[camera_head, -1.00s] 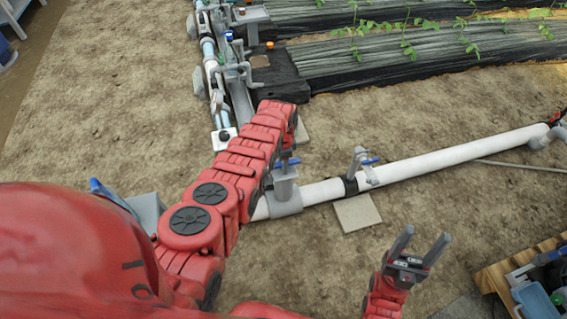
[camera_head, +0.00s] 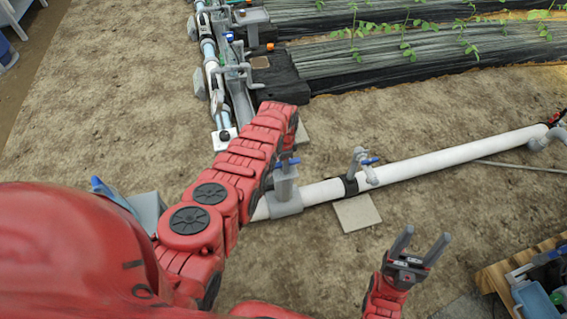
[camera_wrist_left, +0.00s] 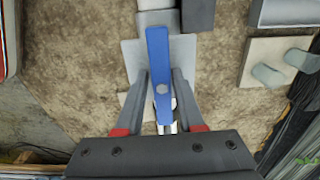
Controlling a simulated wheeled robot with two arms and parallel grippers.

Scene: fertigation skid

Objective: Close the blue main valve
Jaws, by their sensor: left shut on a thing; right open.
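In the left wrist view, a long blue valve lever (camera_wrist_left: 158,65) lies nearly vertical in the picture, over a pale grey plate. My left gripper (camera_wrist_left: 161,78) has a finger on each side of the lever and is shut on it. In the head view my left arm hides this gripper. A grey valve fitting (camera_head: 286,188) with a blue part on top sits on the white pipe (camera_head: 430,160) just beside that arm. I cannot tell from the head view how much of the lever is covered. My right gripper (camera_head: 420,248) is open and empty, over bare soil.
A smaller fitting with a blue handle (camera_head: 371,161) stands further right on the pipe, near a flat paving slab (camera_head: 356,213). A pipe manifold (camera_head: 222,80) and black-covered plant rows (camera_head: 400,55) lie behind. A wooden pallet (camera_head: 492,278) with equipment is at lower right.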

